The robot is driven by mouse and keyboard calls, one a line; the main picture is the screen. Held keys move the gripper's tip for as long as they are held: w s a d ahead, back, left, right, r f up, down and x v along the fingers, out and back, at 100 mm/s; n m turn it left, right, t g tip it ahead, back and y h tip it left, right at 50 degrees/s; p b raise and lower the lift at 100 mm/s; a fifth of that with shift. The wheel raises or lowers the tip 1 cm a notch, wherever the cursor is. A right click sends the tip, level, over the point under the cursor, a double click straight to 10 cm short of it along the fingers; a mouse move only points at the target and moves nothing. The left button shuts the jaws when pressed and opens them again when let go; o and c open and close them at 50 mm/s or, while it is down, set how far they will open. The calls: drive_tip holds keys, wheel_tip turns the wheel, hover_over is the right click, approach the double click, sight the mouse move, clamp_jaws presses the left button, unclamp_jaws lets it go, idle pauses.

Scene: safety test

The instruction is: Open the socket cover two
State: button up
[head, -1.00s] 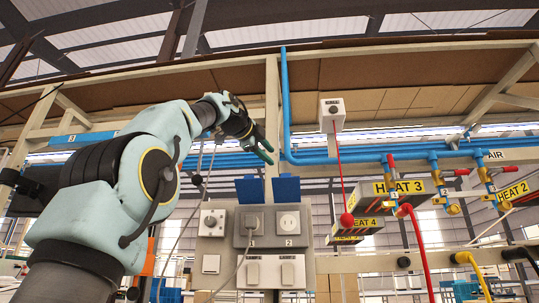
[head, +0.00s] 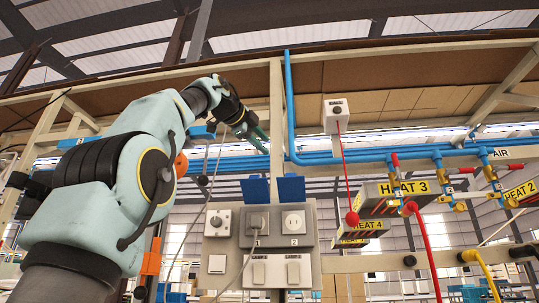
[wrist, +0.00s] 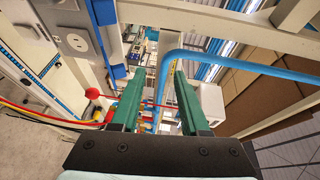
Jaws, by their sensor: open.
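The grey socket panel (head: 225,252) hangs at the middle of the head view. Socket two (head: 294,222) is its right-hand round white socket, with no plug in it. Its blue cover, socket cover two (head: 291,189), stands raised above the socket. Socket one (head: 257,219) has a plug and cable, and its blue cover (head: 255,190) is also raised. My gripper (head: 264,141) is above the covers, apart from them. In the wrist view my gripper (wrist: 157,80) is open and empty. A round white socket (wrist: 77,42) shows at upper left there, beside a blue flap.
A blue pipe (head: 288,100) runs down and right beside my gripper. A white box (head: 336,115) with a red cord and red ball (head: 352,218) hangs right of the panel. HEAT signs (head: 404,188) and valves are further right. A wooden beam (head: 276,120) rises behind my gripper.

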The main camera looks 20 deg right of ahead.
drive_tip(key=shift+b+v, duration=0.55)
drive_tip(key=shift+v, duration=2.1)
drive_tip(key=shift+f, duration=0.1)
